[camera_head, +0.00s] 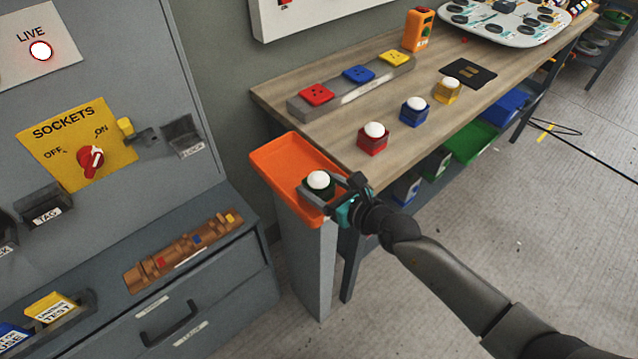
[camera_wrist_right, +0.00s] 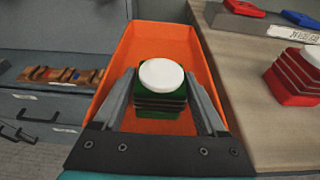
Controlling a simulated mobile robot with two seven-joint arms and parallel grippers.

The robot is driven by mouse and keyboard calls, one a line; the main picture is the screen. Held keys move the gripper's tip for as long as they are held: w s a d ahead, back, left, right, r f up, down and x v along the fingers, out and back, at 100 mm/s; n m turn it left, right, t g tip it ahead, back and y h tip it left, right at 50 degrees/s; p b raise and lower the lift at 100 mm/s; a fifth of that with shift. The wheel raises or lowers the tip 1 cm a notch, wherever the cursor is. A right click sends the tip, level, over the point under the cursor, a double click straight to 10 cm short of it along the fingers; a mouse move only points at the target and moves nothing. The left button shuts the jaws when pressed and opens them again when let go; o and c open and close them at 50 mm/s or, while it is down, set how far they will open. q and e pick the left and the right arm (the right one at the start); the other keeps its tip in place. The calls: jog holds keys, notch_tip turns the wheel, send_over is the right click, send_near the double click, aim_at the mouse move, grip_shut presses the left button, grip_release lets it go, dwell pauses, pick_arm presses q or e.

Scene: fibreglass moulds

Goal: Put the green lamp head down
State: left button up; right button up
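The green lamp head (camera_head: 319,186), a dark green ribbed block with a white dome, is at the orange tray (camera_head: 279,160). In the right wrist view the green lamp head (camera_wrist_right: 160,103) is upright between the two fingers of my right gripper (camera_wrist_right: 160,90), whose tips meet its sides. In the head view my right gripper (camera_head: 337,188) reaches it from the lower right and hides part of it. The orange tray (camera_wrist_right: 130,60) lies below and behind it; I cannot tell whether its base touches the tray floor. My left gripper is not in view.
The tray stands on a grey post beside the wooden bench (camera_head: 350,120). Red (camera_head: 373,140), blue (camera_head: 413,112) and yellow (camera_head: 447,91) lamp heads stand on the bench, with a socket strip (camera_head: 350,88) behind. A grey cabinet (camera_head: 190,290) is at left.

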jog(key=shift+o, duration=1.3)
jog(key=shift+r, duration=0.2)
jog(key=p+v, duration=0.2)
jog(key=v, duration=1)
jog(key=shift+f, duration=0.1)
jog(key=s+d+f+m+g+h, duration=0.15)
jog(key=d+f+m, duration=0.25)
jog(key=f+m, duration=0.4)
jog(key=s+d+f+m+h, duration=0.3)
jog(key=d+f+m, duration=0.1)
jog(key=f+m, duration=0.3)
jog(key=s+d+f+m+g+h, duration=0.1)
jog(key=s+d+f+m+h, duration=0.2)
jog(key=f+m, duration=0.5)
jog(key=s+a+f+m+g, duration=0.1)
jog(key=s+f+m+g, duration=0.1)
jog(key=s+f+m, duration=0.3)
jog(key=s+f+m+g, duration=0.3)
jog(key=s+f+m, duration=0.2)
jog(key=s, duration=0.9)
jog(key=s+a+f+m+g+h, duration=0.1)
jog(key=s+f+m+g, duration=0.2)
jog(key=s+f+m, duration=0.2)
jog(key=s+m, duration=0.2)
jog(key=s, duration=0.2)
jog(key=shift+s+a+m, duration=0.15)
jog(key=shift+a+m, duration=0.2)
jog(key=shift+m, duration=0.05)
